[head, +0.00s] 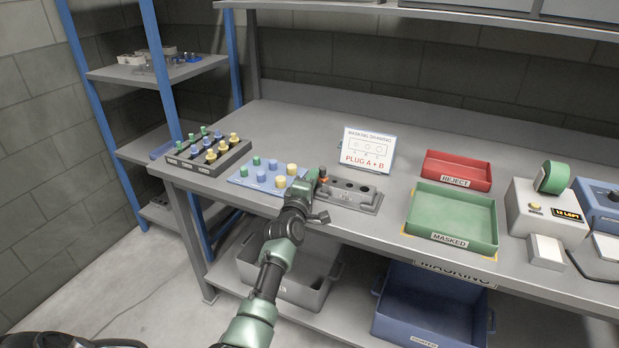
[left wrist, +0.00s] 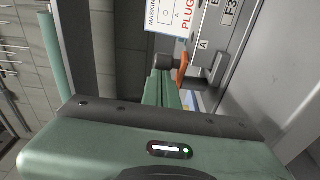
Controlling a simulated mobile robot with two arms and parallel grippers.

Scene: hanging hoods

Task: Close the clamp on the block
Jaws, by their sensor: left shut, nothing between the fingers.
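The clamp's orange-red handle (head: 323,179) is at the block's left end; in the left wrist view the orange handle (left wrist: 182,68) stands right at the fingertips. My left gripper (head: 316,178) is shut with nothing held, beside the handle; I cannot tell whether they touch. The gripper hides part of the clamp. My right gripper is not in view.
A blue tray of blue, green and yellow plugs (head: 247,184) lies left of the gripper. A dark plug rack (head: 180,163) is farther left. A sign (head: 367,152) stands behind the block. Green (head: 420,215) and red (head: 440,182) trays are to the right.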

